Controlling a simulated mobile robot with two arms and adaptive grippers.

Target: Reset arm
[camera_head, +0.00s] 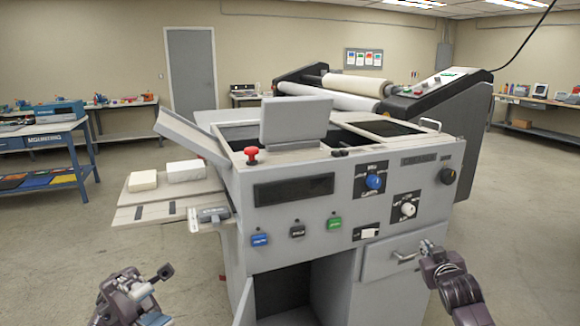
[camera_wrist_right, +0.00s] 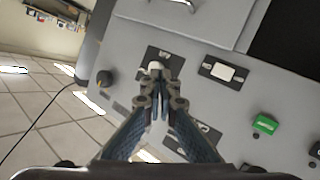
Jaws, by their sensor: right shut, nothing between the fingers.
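My right gripper (camera_head: 427,248) is at the lower right of the head view, in front of the drawer handle side of the grey laminator (camera_head: 290,222). In the right wrist view its fingers (camera_wrist_right: 157,88) are together with nothing between them. The fingertips line up with a white knob (camera_wrist_right: 155,66) on the panel, but I cannot tell the gap. My left gripper (camera_head: 155,280) is at the lower left of the head view, in front of the machine's side shelf. Its jaw opening is unclear.
The panel has a blue knob (camera_head: 374,181), a red stop button (camera_head: 251,155) and a green button (camera_head: 334,223). A drawer handle (camera_head: 405,257) sticks out. The lower cabinet (camera_head: 285,289) stands open. The floor at right is clear.

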